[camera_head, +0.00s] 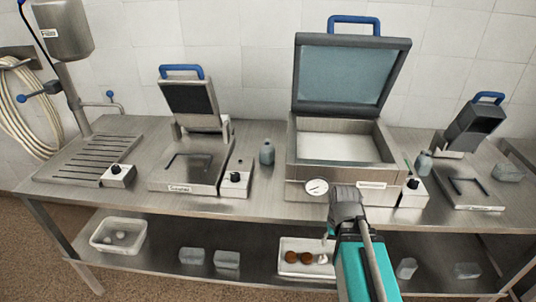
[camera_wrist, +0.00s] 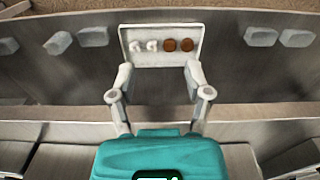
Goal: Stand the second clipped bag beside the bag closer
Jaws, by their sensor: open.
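No thing is plainly marked as the bag closer, and I cannot tell which grey pieces are the clipped bags. A small grey upright piece (camera_head: 267,152) stands on the table left of the large lidded machine (camera_head: 340,184). Another grey upright piece (camera_head: 424,163) stands to that machine's right, and a grey block (camera_head: 508,171) lies at the far right. My gripper (camera_head: 346,200) is in front of the large machine's front edge. In the wrist view my gripper (camera_wrist: 159,95) is open with nothing between its fingers, pointing toward the lower shelf.
The lower shelf holds a white tray (camera_wrist: 160,60) with white and brown round pieces, grey blocks (camera_head: 226,260) on both sides, and a clear tub (camera_head: 118,220) at left. A smaller lidded machine (camera_head: 185,184) and a right one (camera_head: 470,203) stand on the table. A tiled wall is behind.

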